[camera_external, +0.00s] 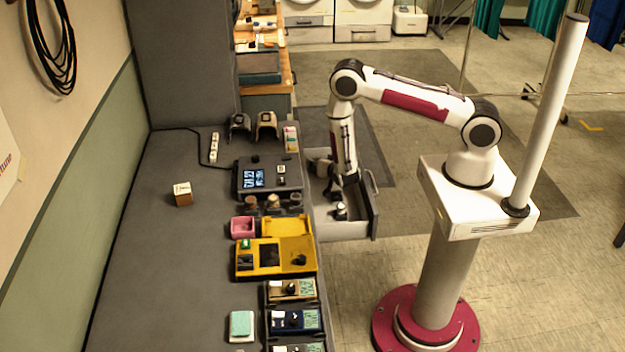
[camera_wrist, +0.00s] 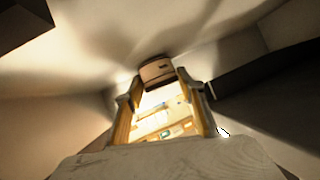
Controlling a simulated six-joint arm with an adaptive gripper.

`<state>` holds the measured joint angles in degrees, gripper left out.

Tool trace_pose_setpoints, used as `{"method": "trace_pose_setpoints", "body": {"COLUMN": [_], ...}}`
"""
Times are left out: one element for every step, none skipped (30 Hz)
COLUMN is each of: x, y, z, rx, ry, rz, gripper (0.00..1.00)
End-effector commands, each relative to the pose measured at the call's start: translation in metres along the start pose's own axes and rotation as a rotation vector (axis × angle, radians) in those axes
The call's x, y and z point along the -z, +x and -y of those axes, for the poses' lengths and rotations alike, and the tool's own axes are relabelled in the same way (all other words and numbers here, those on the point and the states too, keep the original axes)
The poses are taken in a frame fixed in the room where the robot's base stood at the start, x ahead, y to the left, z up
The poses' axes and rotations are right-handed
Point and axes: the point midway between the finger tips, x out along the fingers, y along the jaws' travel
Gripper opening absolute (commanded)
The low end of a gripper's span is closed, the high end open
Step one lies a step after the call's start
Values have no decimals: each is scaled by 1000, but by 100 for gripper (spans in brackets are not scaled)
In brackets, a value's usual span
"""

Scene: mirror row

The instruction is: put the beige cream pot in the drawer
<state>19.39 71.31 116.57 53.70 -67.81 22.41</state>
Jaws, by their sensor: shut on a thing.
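The drawer (camera_external: 345,232) stands open at the right edge of the counter, with its front panel toward my base. My gripper (camera_external: 334,192) is low inside it, pointing down. In the wrist view, my gripper (camera_wrist: 158,88) has its two fingers on either side of a small brownish-beige thing (camera_wrist: 157,70), which looks like the cream pot; its jaws are shut on it.
A small white-topped thing (camera_external: 340,210) is in the drawer near my gripper. Several small jars stand on the counter by a dark device (camera_external: 262,178). A yellow tray (camera_external: 277,277) and pink box (camera_external: 243,227) lie left of the drawer. Pale drawer walls surround the wrist view.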

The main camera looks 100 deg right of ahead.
Motion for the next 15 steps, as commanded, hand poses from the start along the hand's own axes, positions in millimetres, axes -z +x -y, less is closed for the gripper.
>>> {"method": "trace_pose_setpoints", "body": {"x": [0, 0, 0, 0, 0, 0, 0, 0, 0, -1, -2, -2, -2, -2, -2], "y": [0, 0, 0, 0, 0, 0, 0, 0, 0, 1, 1, 1, 1, 1, 1], "z": [0, 0, 0, 0, 0, 0, 0, 0, 0, 0, 0, 0, 0, 0, 0], "rx": [0, 0, 0, 0, 0, 0, 0, 0, 0, 0, 0, 0, 0, 0, 0], "ry": [0, 0, 0, 0, 0, 0, 0, 0, 0, 0, 0, 0, 0, 0, 0], "rz": [-1, -1, -1, -1, -1, -1, -1, -1, -1, -1, -1, 0, 0, 0, 0], "gripper": [16, 16, 16, 16, 16, 16, 16, 16, 16, 16, 16, 44, 51, 56, 56]}}
